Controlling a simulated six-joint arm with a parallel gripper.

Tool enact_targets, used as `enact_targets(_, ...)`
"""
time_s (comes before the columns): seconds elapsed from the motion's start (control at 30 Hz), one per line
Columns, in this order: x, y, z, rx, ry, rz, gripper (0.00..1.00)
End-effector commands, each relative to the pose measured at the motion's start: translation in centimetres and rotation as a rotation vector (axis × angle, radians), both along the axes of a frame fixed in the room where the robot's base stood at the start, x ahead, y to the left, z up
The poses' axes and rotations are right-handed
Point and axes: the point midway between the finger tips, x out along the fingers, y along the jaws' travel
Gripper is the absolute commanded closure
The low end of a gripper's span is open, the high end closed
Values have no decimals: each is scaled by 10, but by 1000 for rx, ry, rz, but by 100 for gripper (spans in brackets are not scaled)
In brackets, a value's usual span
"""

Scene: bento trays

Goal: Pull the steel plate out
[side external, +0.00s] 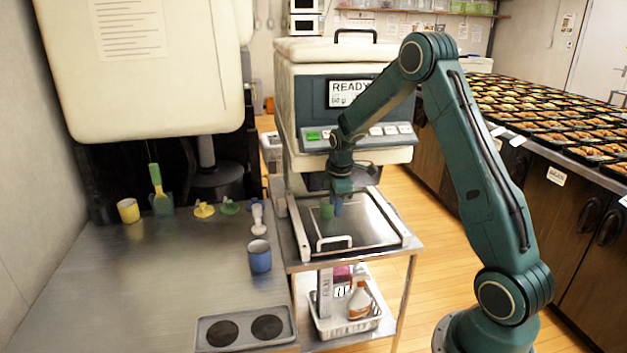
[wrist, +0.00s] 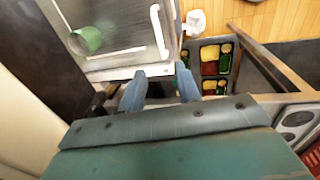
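The steel plate (side external: 372,222) lies flat in a pale frame on the stand below the white machine. A white U-shaped handle (side external: 334,243) is at its near edge. A green cup (side external: 327,211) appears on the plate, beside my gripper (side external: 338,203), which hangs over the plate. In the wrist view the plate (wrist: 120,22) is at the upper left with the green cup (wrist: 88,40) on it. My gripper (wrist: 161,90) has its two blue-grey fingers apart with nothing between them. I cannot tell whether the fingertips touch the plate.
The machine (side external: 300,90) stands behind the plate. A steel counter (side external: 170,270) at left holds a blue cup (side external: 260,256), a yellow cup (side external: 128,210) and small tools. A white basket (side external: 345,322) is on the shelf below. Many bento trays (side external: 560,130) fill the right counter.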

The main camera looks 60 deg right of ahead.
Motion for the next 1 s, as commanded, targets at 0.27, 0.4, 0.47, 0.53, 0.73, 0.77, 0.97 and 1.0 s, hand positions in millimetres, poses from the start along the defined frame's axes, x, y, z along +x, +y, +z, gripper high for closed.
enact_targets(0.27, 4, -4, -29, 2, 2, -1, 67)
enact_targets(0.4, 6, -7, -49, 2, 3, -1, 67)
enact_targets(0.47, 7, -8, -57, 2, 3, -1, 67)
enact_targets(0.53, 9, -9, -67, 2, 1, -1, 67)
enact_targets(0.73, 12, -13, -93, 2, 1, -1, 67)
enact_targets(0.77, 13, -13, -97, 2, 3, -1, 67)
enact_targets(0.97, 16, -17, -117, 1, 1, -1, 67)
enact_targets(1.0, 17, -17, -120, 1, 1, -1, 67)
